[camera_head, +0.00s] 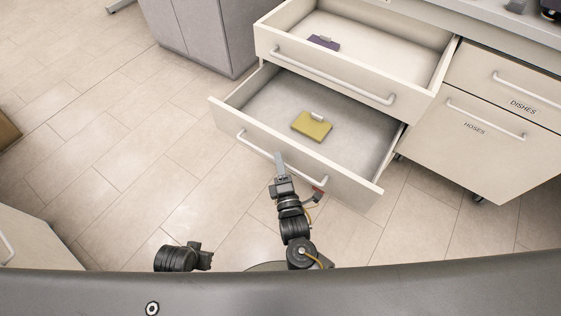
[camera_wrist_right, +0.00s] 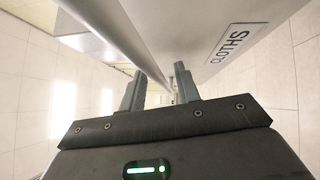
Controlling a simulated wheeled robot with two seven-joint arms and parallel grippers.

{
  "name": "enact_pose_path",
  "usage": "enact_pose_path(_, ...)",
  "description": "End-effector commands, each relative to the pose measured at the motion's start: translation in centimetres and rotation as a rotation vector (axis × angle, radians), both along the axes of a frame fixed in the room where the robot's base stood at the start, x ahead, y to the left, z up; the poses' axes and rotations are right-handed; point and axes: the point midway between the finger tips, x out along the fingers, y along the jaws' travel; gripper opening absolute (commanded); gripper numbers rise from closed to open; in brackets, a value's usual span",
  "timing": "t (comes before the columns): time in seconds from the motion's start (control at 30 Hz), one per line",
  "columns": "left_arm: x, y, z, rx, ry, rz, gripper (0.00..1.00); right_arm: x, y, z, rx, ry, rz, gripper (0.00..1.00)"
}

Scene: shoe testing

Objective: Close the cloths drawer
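The cloths drawer (camera_head: 258,148) is the lower of two drawers and stands pulled out, with a yellow-green folded cloth (camera_head: 311,127) inside. Its front with the CLOTHS label (camera_wrist_right: 230,43) shows in the right wrist view. My right gripper (camera_head: 280,160) is at the drawer's white bar handle (camera_head: 250,143), outside the front. In the right wrist view its two fingers (camera_wrist_right: 160,88) are apart, and the handle bar (camera_wrist_right: 120,40) runs toward the gap between them. Whether they touch it I cannot tell. A dark part of my left arm shows at the lower left, but its gripper does not.
The upper drawer (camera_head: 325,74) is also pulled out, with a purple item (camera_head: 323,42) inside. Closed fronts labelled HOSES (camera_head: 470,140) and DISHES (camera_head: 510,90) stand to the right. A grey cabinet (camera_head: 195,35) stands behind left. The tiled floor (camera_head: 110,150) left of the drawers is clear.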

Motion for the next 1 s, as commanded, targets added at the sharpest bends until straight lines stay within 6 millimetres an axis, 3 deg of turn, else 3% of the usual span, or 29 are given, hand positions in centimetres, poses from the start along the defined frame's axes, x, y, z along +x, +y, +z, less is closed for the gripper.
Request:
enact_pose_path(0.37, 0.12, -0.03, 0.41, -0.001, -0.007, 0.001, 0.19, 0.64, 0.09, 0.08, -0.001, 0.001, 0.0, 0.32)
enact_pose_path(0.63, -0.23, 0.03, 0.2, 0.0, 0.001, 0.001, 0.19, 0.62, 0.06, 0.08, -0.001, 0.0, 0.0, 0.0)
enact_pose_path(1.0, -0.18, 0.08, 0.22, 0.001, 0.001, 0.001, 0.19, 0.81, -0.09, 0.12, -0.001, 0.0, -0.001, 0.0)
